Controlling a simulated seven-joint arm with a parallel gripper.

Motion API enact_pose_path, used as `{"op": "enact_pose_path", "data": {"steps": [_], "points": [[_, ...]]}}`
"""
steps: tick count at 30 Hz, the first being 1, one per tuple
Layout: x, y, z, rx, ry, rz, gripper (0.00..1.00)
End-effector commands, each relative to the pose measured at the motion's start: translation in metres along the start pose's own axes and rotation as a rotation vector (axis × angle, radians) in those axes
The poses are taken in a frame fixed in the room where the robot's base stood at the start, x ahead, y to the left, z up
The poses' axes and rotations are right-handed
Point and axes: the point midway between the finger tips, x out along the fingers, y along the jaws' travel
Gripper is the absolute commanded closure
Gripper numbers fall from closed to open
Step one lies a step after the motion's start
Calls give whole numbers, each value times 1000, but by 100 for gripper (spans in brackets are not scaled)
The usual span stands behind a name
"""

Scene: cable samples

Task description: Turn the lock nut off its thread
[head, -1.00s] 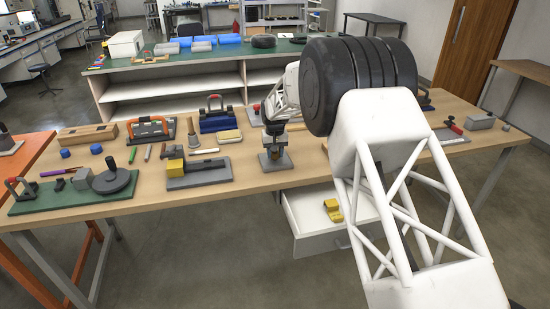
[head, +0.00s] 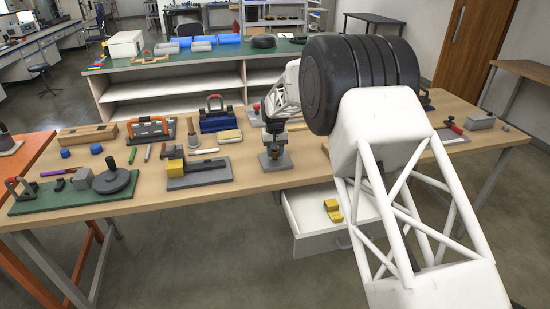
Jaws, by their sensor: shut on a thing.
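My gripper (head: 273,144) points down over a small grey block fixture (head: 276,161) near the front edge of the wooden table. It is shut on the lock nut at the top of this fixture. The fingers hide the nut, and the thread is too small and covered to make out. I cannot tell how far up the thread the nut sits. The fixture stands upright on its flat grey base.
The wooden table (head: 250,180) holds a grey fixture with a yellow block (head: 199,172) to the left and a green board with a handwheel (head: 114,180) farther left. An open drawer (head: 312,222) with a yellow piece hangs below. My large arm covers the right middle.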

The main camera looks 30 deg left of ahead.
Motion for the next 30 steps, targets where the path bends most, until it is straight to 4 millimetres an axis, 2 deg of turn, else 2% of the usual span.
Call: {"op": "enact_pose_path", "data": {"steps": [30], "points": [[-34,0,0,0,0,0,100]]}}
